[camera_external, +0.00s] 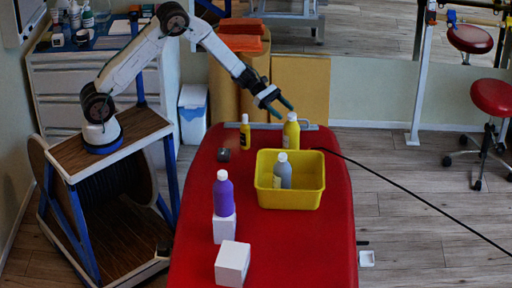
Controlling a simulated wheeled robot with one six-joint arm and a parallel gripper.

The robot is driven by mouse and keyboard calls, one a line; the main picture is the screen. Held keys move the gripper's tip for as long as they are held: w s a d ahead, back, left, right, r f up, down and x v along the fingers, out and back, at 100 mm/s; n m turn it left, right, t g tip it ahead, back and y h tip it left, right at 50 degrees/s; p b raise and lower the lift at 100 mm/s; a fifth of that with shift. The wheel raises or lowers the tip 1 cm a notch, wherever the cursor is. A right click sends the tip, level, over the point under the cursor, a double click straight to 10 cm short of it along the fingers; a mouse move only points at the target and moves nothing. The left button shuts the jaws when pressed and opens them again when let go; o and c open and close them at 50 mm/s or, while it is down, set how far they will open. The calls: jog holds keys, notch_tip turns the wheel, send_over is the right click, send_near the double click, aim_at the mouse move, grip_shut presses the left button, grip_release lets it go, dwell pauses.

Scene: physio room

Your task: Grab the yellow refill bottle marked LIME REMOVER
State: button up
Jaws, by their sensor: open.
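Two yellow bottles with white caps stand at the far end of the red table (190,220). The larger yellow bottle (291,135) is behind the yellow bin. The smaller yellow bottle (245,140), with a dark label, is to its left. The labels are too small to read, so I cannot tell which is marked LIME REMOVER. My gripper (285,111) is open and empty. Its fingertips appear close to the larger bottle's cap; I cannot tell whether they are above or behind it.
A yellow bin (290,198) holds a grey bottle (283,175). A purple bottle (223,195) stands on a white block (225,228), with another white block (232,263) nearer. A small dark object (224,155) lies at left. A black cable (400,183) runs off rightward.

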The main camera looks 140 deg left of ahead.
aim_at(292, 115)
jog(key=x, duration=0.5)
jog(key=shift+a+r, duration=0.1)
jog(key=shift+r, duration=0.1)
grip_shut()
